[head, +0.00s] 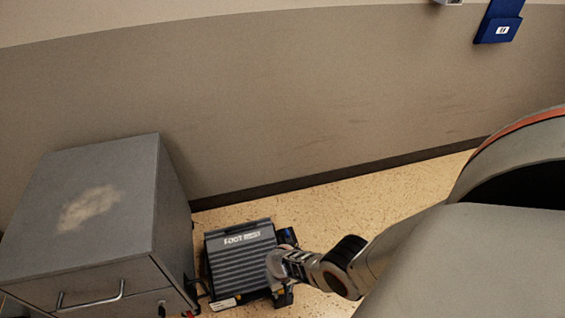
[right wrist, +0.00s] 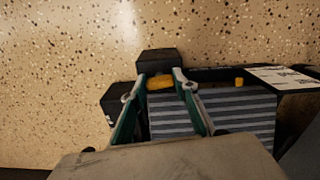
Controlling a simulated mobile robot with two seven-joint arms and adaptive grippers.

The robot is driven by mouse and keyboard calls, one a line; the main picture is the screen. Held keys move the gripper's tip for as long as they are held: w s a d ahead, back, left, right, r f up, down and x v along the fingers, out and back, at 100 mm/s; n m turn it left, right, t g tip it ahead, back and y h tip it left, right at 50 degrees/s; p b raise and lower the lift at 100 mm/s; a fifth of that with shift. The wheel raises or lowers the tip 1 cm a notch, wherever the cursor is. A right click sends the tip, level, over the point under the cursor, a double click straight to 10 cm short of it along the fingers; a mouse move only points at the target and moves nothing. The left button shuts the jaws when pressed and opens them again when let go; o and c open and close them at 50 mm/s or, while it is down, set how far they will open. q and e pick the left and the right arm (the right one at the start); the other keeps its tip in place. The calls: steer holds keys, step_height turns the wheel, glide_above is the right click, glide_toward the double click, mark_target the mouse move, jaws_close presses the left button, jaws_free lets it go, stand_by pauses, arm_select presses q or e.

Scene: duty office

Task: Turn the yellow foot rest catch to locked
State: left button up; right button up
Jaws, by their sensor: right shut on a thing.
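The foot rest (head: 235,262) is a grey ribbed platform on a dark frame, on the floor beside the grey cabinet. Its ribbed top (right wrist: 240,115) also shows in the right wrist view. My right gripper (head: 278,263) is at the right side of the foot rest. In the right wrist view its two fingers (right wrist: 160,75) stand on either side of the yellow catch (right wrist: 160,82) and are shut on it. The catch is hidden behind the gripper in the head view. I cannot read any locked mark. My left gripper is not in view.
A grey drawer cabinet (head: 95,205) stands close on the left of the foot rest. The wall (head: 300,110) is behind it. A smaller yellow piece (right wrist: 239,82) and a white label (right wrist: 285,76) are on the frame. Speckled floor (head: 340,222) is clear toward the wall.

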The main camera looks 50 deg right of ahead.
steer(key=shift+s+m, duration=0.15)
steer(key=shift+m, duration=0.45)
steer(key=o, duration=1.1)
steer(key=shift+a+r, duration=0.1)
steer(key=shift+r, duration=0.15)
